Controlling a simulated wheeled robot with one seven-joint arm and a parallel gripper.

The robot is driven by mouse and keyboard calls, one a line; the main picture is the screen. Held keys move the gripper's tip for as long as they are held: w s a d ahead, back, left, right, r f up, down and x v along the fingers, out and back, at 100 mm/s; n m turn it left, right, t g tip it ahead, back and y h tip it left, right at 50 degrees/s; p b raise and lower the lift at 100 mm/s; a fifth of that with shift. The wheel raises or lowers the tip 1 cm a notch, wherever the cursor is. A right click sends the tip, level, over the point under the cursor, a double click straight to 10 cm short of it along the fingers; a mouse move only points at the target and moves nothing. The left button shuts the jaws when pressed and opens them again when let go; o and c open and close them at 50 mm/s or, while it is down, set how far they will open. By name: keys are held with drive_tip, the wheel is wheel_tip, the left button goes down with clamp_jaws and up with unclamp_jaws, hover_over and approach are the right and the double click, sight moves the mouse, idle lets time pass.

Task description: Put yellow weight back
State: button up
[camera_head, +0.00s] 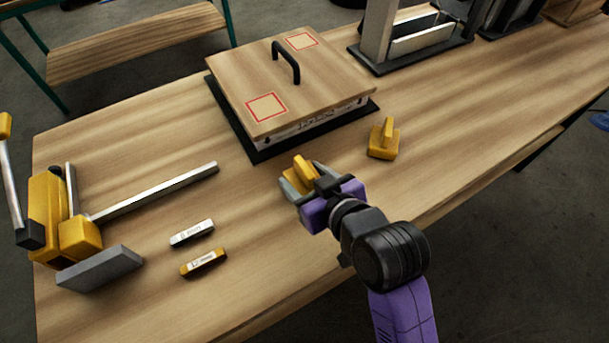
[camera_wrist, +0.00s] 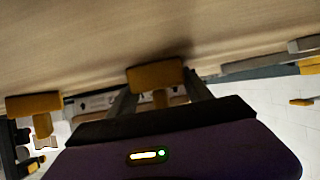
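A yellow weight (camera_head: 304,170) with an upright grip stands on the table in front of the lidded box. My gripper (camera_head: 308,182) is at this weight, with its fingers apart on either side of it. In the wrist view, which looks upside down, the weight (camera_wrist: 155,76) shows between the fingers, with gaps beside its grip. A second yellow weight (camera_head: 383,141) stands to the right and also shows in the wrist view (camera_wrist: 33,105). The box's wooden lid (camera_head: 335,85) has a black handle and two red-outlined squares (camera_head: 266,107), both empty.
A yellow clamp (camera_head: 79,235) with a long metal bar lies at the left. A white-labelled block (camera_head: 192,233) and a yellow-labelled block (camera_head: 203,262) lie near the front left. Metal fixtures (camera_head: 418,38) stand at the back right. The table's front right is clear.

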drive_tip(key=o, duration=0.3)
drive_tip(key=shift+r, duration=0.1)
drive_tip(key=p+v, duration=0.1)
drive_tip(key=v, duration=1.1)
drive_tip(key=s+d+f+m+t+h, duration=0.3)
drive_tip(key=s+d+f+m+h, duration=0.15)
drive_tip(key=s+d+f, duration=0.4)
drive_tip(key=s+d+r, duration=0.1)
drive_tip(key=s+d, duration=0.1)
drive_tip(key=s, duration=0.2)
drive_tip(key=s+d+r+m+t+h, duration=0.1)
drive_tip(key=s+d+r, duration=0.1)
drive_tip(key=s, duration=0.3)
drive_tip(key=s+d+r+m+h, duration=0.1)
drive_tip(key=s+d, duration=0.3)
drive_tip(key=s, duration=0.1)
drive_tip(key=shift+s+d+r+t, duration=0.1)
drive_tip(key=shift+r+t, duration=0.2)
